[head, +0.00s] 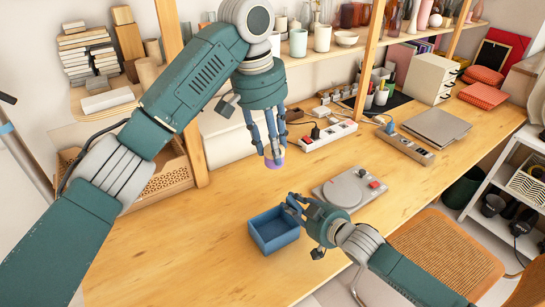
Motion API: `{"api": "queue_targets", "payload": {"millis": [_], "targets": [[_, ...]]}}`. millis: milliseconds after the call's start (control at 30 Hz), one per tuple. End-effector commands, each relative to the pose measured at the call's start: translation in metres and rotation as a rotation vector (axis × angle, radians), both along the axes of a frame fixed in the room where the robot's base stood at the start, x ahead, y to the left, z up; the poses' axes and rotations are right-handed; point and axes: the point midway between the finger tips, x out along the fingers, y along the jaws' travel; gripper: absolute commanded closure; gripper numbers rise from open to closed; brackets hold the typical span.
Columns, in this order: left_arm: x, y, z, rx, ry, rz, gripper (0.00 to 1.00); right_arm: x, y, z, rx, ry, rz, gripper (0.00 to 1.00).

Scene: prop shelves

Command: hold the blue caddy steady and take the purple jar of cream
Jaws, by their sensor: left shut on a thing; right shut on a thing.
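The blue caddy (274,233) is an open box on the wooden table, near its front edge. My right gripper (294,205) is shut on the caddy's right-hand wall; its fingers hide part of the rim. The purple jar of cream (274,163) shows as a small purple shape between the fingertips of my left gripper (273,155). My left gripper points down, is shut on the jar, and is above and behind the caddy. The fingers hide most of the jar. The caddy's visible inside looks empty.
A grey device with a round plate (347,190) lies right of the caddy. Power strips (327,135) and a grey laptop (436,127) lie farther back. Shelves with books and cups stand behind. The table's left front part is clear.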

Motion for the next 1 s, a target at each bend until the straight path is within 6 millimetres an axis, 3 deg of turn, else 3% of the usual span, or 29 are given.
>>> {"api": "queue_targets", "payload": {"millis": [267, 300, 400, 767, 1000], "targets": [[0.000, 0.000, 0.002, 0.000, -0.001, 0.000, 0.92, 0.000, 0.000, 0.000, 0.000, 0.000, 0.000, 1.00], [0.000, 0.000, 0.002, 0.000, -0.001, 0.000, 0.92, 0.000, 0.000, 0.000, 0.000, 0.000, 0.000, 0.73], [0.000, 0.000, 0.002, 0.000, -0.001, 0.000, 0.92, 0.000, 0.000, 0.000, 0.000, 0.000, 0.000, 0.55], [0.000, 0.000, 0.002, 0.000, -0.001, 0.000, 0.92, -0.004, -0.003, 0.001, -0.001, 0.001, 0.000, 0.55], [0.000, 0.000, 0.002, 0.000, -0.001, 0.000, 0.92, -0.034, -0.025, 0.015, -0.002, 0.001, -0.001, 0.55]]}}
